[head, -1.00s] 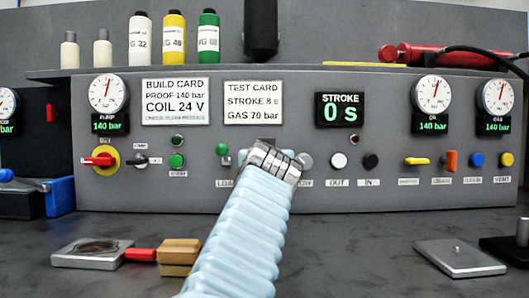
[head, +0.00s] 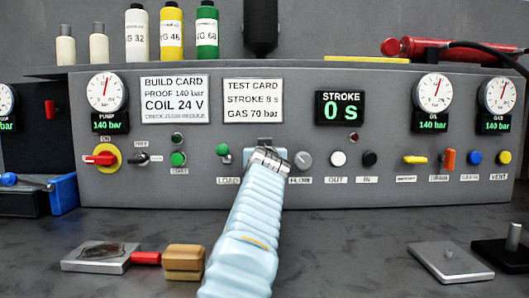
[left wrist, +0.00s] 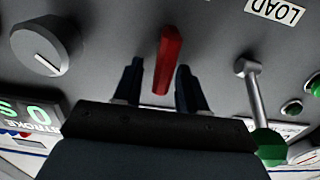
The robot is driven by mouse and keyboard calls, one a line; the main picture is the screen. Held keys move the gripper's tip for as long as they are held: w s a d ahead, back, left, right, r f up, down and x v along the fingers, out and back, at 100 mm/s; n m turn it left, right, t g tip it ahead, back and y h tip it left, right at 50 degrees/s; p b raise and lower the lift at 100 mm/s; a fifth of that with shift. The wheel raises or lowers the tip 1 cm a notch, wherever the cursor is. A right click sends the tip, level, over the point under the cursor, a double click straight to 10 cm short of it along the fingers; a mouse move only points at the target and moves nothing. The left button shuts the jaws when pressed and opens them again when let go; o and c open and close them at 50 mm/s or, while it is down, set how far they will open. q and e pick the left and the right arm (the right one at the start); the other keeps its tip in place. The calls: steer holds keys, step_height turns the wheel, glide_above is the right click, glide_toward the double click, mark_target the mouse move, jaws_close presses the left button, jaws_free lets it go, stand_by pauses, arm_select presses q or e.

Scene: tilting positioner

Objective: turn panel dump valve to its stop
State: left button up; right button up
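A red lever handle (left wrist: 167,60), seemingly the dump valve, stands out from the grey panel in the left wrist view. Its label is not visible, and in the head view my left arm hides it. My left gripper (left wrist: 158,78) is open, with its two dark fingers on either side of the red handle. A gap shows on the left side; on the right the finger is close and I cannot tell if it touches. In the head view my left arm (head: 250,215) reaches up to the panel between the LOAD and FLOW labels. My right gripper is not in view.
A grey FLOW knob (left wrist: 45,45) is beside the gripper, and a LOAD toggle with a green tip (left wrist: 268,145) is on the other side. The panel (head: 380,185) holds gauges and several other knobs. A wooden block (head: 184,262) and metal plates (head: 450,262) lie on the bench.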

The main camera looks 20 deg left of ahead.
arm_select(q)
jaws_close()
steer(key=shift+m, duration=0.3)
steer(key=m, duration=0.1)
steer(key=m+b, duration=0.1)
steer(key=shift+w+d+f+m, duration=0.1)
steer(key=shift+d+m, duration=0.2)
steer(key=shift+m, duration=0.1)
steer(key=m, duration=0.4)
steer(key=d+f+m+b, duration=0.1)
steer(key=m, duration=0.4)
steer(key=f+m+b, duration=0.1)
steer(key=m, duration=0.4)
steer(key=shift+w+d, duration=0.25)
steer(key=shift+d, duration=0.05)
steer(key=shift+m, duration=0.4)
steer(key=shift+o, duration=0.3)
jaws_free()
